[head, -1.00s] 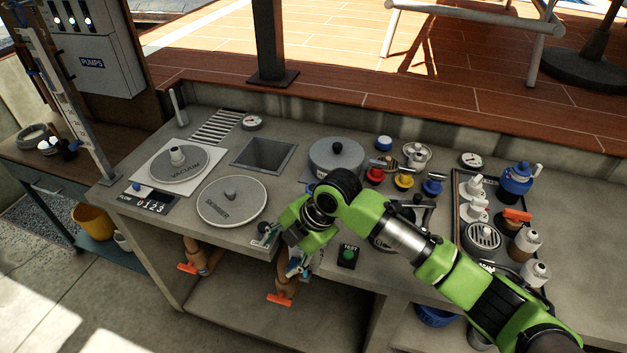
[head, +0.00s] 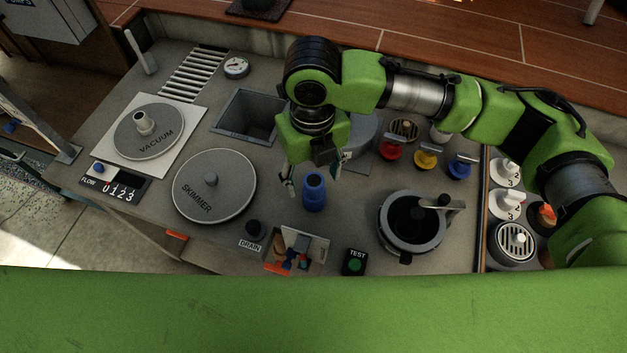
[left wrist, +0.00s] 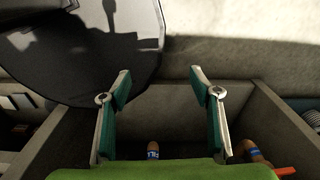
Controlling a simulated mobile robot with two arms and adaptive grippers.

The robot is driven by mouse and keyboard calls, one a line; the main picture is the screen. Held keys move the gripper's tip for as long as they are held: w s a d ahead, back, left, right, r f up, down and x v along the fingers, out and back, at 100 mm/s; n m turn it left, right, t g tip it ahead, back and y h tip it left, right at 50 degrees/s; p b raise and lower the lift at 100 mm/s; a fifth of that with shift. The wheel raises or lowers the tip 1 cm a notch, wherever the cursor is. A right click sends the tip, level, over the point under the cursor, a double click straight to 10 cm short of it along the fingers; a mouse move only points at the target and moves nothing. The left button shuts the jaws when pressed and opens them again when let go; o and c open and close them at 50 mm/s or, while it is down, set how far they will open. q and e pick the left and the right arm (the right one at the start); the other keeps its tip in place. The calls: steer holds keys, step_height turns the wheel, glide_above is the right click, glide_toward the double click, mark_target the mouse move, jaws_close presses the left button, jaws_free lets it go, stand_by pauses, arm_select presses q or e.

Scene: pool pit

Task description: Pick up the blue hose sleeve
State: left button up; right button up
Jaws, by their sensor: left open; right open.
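The blue hose sleeve (head: 314,193) stands upright on the grey counter in the head view, right of the skimmer lid. My right gripper (head: 312,180) is open, pointing down just over the sleeve. One finger shows to the left of the sleeve and the other to its upper right. I cannot tell whether either finger touches it. My left gripper (left wrist: 160,75) shows in the left wrist view, open and empty, above the open space under a counter edge. It does not show clearly in the head view.
The skimmer lid (head: 214,186) and vacuum plate (head: 149,131) lie to the left. A square basin (head: 248,115) is behind. A round black-centred pot (head: 411,222) stands right, with red, yellow and blue valves (head: 425,158) behind it. The test button (head: 355,262) is at the front.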

mark_target(313, 186)
step_height(313, 186, down, 3)
steer(key=shift+f, duration=0.1)
steer(key=f+p, duration=0.1)
steer(key=f, duration=0.2)
steer(key=shift+w+d+p, duration=0.1)
steer(key=shift+w+p, duration=0.25)
steer(key=shift+w, duration=0.05)
steer(key=f, duration=0.2)
steer(key=f+p, duration=0.1)
steer(key=shift+w+f, duration=0.2)
steer(key=shift+w, duration=0.05)
steer(key=shift+f, duration=0.2)
arm_select(q)
steer(key=r, duration=0.1)
steer(key=w+r, duration=0.1)
steer(key=r, duration=0.1)
steer(key=shift+w+a, duration=0.1)
steer(key=shift+w, duration=0.2)
arm_select(e)
steer(key=c, duration=1.2)
